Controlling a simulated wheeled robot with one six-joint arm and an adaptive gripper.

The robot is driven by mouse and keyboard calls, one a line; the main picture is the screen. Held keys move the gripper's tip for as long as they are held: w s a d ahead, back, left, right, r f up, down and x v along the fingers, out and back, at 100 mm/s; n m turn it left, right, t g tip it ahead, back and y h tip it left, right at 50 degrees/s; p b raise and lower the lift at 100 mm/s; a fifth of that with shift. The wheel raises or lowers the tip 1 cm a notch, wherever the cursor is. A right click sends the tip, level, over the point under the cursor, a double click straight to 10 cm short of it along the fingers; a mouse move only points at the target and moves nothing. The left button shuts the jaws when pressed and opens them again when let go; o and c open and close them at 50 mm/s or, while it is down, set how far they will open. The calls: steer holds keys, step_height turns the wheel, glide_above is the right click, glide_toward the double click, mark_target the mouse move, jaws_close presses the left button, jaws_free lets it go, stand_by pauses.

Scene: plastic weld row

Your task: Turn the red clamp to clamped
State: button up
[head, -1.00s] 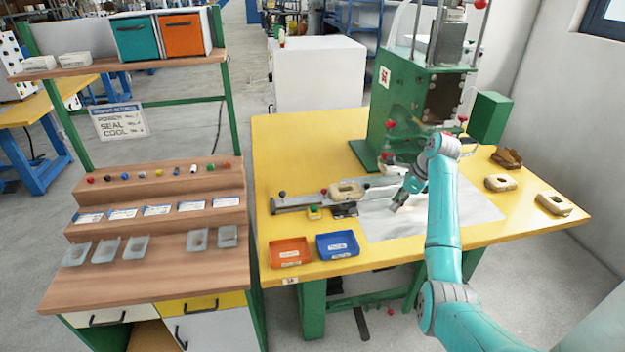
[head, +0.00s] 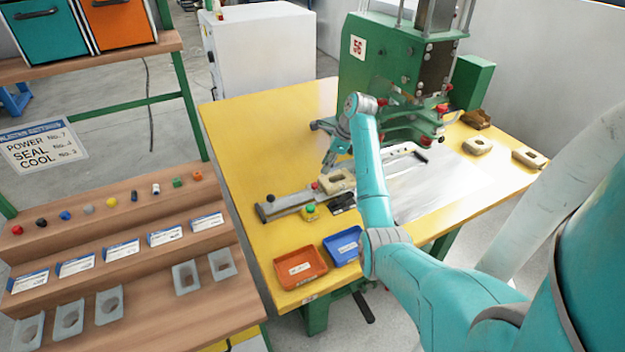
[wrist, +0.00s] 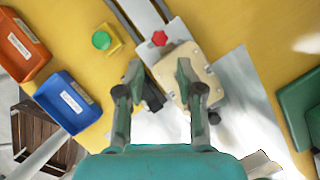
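A red star-shaped knob (wrist: 159,38), the red part nearest my gripper, sits on the rail beside a beige block (wrist: 187,65) in the wrist view. In the head view this red knob (head: 314,185) is small, at the left end of the beige block (head: 338,181). I cannot read its clamp position. My gripper (wrist: 160,76) is open, its two fingers spread above the block and a black part (wrist: 152,97). Nothing is between the fingertips at their level. In the head view my gripper (head: 323,147) hangs above and behind the block, apart from the knob.
A yellow button box (head: 309,211) stands beside the rail (head: 283,205). Orange (head: 301,268) and blue (head: 343,246) trays lie at the table's front edge. The green press (head: 375,70), with red knobs, stands behind. A metal sheet (head: 425,195) covers the table at right.

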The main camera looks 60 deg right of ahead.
mark_target(315, 184)
steer(key=x, duration=0.8)
steer(key=shift+w+a+f, duration=0.1)
steer(key=shift+w+f, duration=0.05)
steer(key=shift+f, duration=0.2)
jaws_close()
